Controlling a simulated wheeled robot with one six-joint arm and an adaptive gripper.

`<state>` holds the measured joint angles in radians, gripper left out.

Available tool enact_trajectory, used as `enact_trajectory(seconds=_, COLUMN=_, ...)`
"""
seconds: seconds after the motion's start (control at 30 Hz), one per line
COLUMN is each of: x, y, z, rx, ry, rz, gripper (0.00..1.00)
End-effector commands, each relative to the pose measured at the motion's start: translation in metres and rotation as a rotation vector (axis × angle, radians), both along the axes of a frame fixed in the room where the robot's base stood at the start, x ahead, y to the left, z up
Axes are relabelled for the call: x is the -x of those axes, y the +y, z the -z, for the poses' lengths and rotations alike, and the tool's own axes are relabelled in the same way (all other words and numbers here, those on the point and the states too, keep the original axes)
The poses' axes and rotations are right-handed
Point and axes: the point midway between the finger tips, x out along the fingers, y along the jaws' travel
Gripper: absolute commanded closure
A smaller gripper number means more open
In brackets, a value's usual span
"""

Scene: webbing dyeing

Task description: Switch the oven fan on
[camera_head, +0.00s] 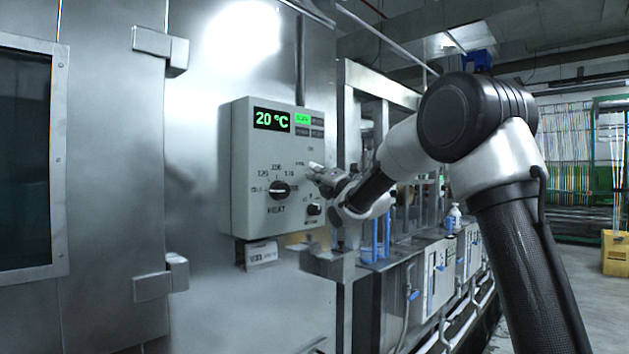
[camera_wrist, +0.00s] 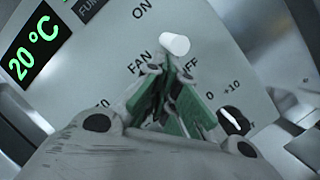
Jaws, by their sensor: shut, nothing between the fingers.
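The grey control box (camera_head: 245,150) is fixed to the metal oven wall, and its display (camera_head: 271,119) reads 20 °C. In the wrist view a white fan switch lever (camera_wrist: 176,44) stands out from the panel between the ON and OFF marks, with FAN printed beside it. I cannot tell which way it is set. My gripper (camera_wrist: 170,72) is shut and empty, its tips just below the lever and partly covering the OFF mark. I cannot tell whether they touch the lever. In the head view my gripper (camera_head: 318,176) is at the box's right side.
A large black heat knob (camera_head: 280,190) and a smaller black knob (camera_head: 313,209) are on the panel; the smaller also shows in the wrist view (camera_wrist: 233,120). A green indicator (camera_head: 302,119) is lit beside the display. A metal frame (camera_head: 345,150) stands close behind my gripper.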

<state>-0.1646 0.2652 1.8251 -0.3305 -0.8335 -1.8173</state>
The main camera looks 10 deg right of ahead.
Motion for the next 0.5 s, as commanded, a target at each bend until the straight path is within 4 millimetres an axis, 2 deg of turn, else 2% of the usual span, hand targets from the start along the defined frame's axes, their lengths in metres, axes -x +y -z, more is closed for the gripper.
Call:
enact_trajectory(seconds=0.33, x=0.005, y=-0.004, z=-0.014, rx=0.101, ry=0.133, rz=0.003, gripper=1.00)
enact_trajectory(seconds=0.5, x=0.006, y=-0.005, z=-0.021, rx=0.101, ry=0.137, rz=0.001, gripper=1.00)
